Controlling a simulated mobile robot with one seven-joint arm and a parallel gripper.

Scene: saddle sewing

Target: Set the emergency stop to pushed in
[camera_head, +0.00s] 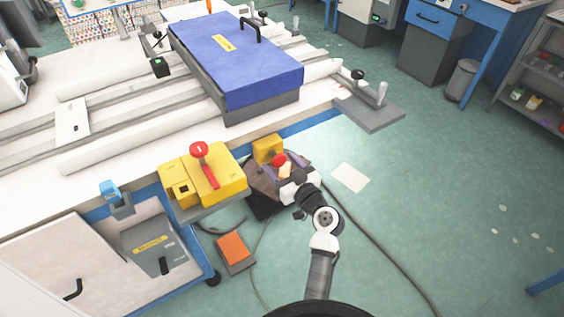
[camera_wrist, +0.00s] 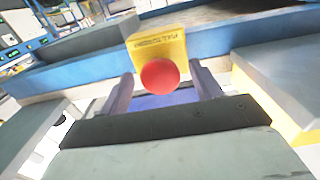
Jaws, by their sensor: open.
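The emergency stop is a small yellow box (camera_head: 267,146) with a round red button (camera_head: 278,160), below the front edge of the bench in the head view. In the wrist view the yellow box (camera_wrist: 157,46) faces me with dark lettering, and its red button (camera_wrist: 160,76) stands near the picture's middle. My gripper (camera_wrist: 161,72) is open, with one finger on each side of the button as seen there; no contact shows. In the head view my gripper (camera_head: 279,168) is right at the box and partly covers it. How far the button stands out cannot be told.
A larger yellow machine part (camera_head: 222,172) with a red lever (camera_head: 205,160) stands just left of my gripper. A blue-topped case (camera_head: 230,58) lies on the white bench. An orange pedal (camera_head: 234,247) and cables lie on the floor. The green floor to the right is mostly clear.

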